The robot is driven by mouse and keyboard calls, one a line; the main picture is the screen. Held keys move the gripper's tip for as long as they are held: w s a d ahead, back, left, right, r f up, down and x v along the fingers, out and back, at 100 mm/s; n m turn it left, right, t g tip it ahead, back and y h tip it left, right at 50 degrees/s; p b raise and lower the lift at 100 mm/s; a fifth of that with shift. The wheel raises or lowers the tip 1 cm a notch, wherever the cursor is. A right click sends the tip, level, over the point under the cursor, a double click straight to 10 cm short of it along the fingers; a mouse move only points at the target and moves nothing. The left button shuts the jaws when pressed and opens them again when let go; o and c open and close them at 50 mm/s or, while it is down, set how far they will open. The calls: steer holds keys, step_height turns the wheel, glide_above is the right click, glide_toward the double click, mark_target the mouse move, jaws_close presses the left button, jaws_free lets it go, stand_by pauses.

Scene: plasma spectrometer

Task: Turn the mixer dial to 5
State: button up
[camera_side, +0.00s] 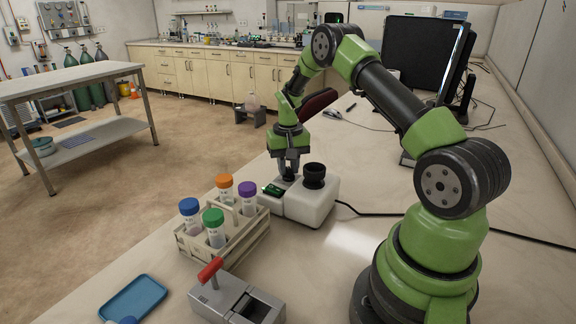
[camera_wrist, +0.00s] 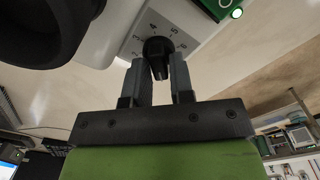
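Where the dial points is unclear. My gripper (camera_wrist: 158,68) is at the dial, with one finger on each side of the knob. I cannot tell whether the fingers touch it. In the side view my gripper (camera_side: 290,172) is over the mixer and mostly hides the dial.
A rack (camera_side: 235,245) of tubes with orange, purple, blue and green caps stands left of the mixer. A grey device with a red handle (camera_side: 211,269) and a blue tray (camera_side: 134,299) are nearer the camera. A black cable (camera_side: 375,213) runs right from the mixer. A monitor stands behind.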

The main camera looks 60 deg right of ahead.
jaws_close()
steer(key=shift+m, duration=0.3)
